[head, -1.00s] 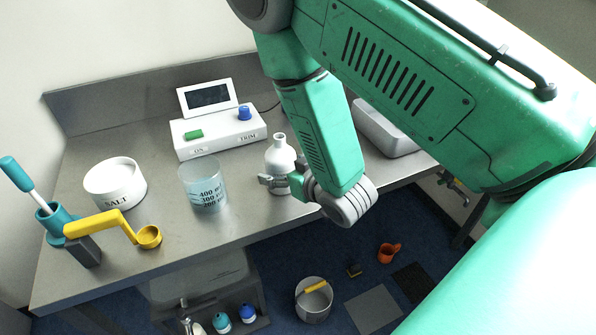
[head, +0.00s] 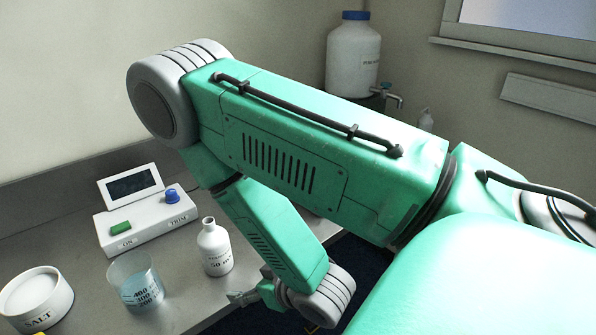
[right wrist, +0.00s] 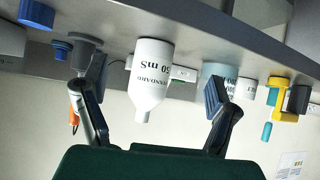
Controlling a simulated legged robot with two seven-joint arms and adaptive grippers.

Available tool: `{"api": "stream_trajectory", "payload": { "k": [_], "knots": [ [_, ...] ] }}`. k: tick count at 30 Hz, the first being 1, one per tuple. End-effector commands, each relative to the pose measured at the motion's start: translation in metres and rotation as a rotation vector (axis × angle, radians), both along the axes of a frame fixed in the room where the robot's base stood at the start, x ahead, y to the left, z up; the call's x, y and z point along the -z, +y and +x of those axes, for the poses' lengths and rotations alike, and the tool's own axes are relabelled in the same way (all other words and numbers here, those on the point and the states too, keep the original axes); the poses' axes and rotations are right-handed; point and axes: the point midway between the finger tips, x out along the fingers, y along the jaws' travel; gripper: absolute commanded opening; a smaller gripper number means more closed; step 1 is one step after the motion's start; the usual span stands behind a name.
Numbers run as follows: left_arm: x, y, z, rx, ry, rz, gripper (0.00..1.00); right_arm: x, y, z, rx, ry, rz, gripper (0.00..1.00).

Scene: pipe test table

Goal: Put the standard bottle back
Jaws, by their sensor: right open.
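The standard bottle (head: 217,250) is white with a narrow neck and stands upright on the grey table (head: 190,306). In the head view my right gripper (head: 240,297) is just in front and to the right of it, low by the table's front edge and apart from it. In the upside-down right wrist view the bottle (right wrist: 151,75) shows between the two spread fingers (right wrist: 155,85), beyond them, with its label readable. My right gripper is open and empty. My left gripper is not in view.
A clear beaker (head: 136,285) stands left of the bottle, and a white salt tub (head: 36,299) farther left. A white meter (head: 146,224) with green and blue knobs stands behind. A large blue-capped container (head: 352,55) is at the back right.

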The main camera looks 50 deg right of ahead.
Motion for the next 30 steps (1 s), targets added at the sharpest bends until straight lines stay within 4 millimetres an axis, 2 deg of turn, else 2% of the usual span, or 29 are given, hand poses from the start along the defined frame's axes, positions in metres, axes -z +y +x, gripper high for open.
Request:
{"api": "stream_trajectory", "payload": {
  "k": [1, 3, 6, 9, 12, 16, 25, 30],
  "knots": [
    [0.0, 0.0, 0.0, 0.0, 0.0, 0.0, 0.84, 0.023, 0.002, -0.015, 0.004, 0.112, 0.0, 0.8],
    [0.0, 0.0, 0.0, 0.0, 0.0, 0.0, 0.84, 0.054, 0.006, -0.042, -0.002, 0.286, -0.002, 0.8],
    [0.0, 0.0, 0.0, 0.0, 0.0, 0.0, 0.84, 0.088, 0.013, -0.085, -0.022, 0.525, -0.002, 0.8],
    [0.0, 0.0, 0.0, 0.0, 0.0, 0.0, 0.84, 0.108, 0.02, -0.125, -0.047, 0.721, 0.002, 0.8],
    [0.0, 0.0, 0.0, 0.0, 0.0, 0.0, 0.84, 0.117, 0.026, -0.152, -0.072, 0.849, 0.007, 0.8],
    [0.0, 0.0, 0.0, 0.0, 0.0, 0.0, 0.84, 0.12, 0.029, -0.167, -0.085, 0.92, 0.009, 0.8],
    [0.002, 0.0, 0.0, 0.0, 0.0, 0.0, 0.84, 0.122, 0.029, -0.167, -0.085, 0.923, 0.008, 0.8],
    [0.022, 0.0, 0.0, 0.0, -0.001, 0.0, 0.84, 0.142, 0.028, -0.167, -0.085, 0.922, 0.008, 0.8]
  ]
}}
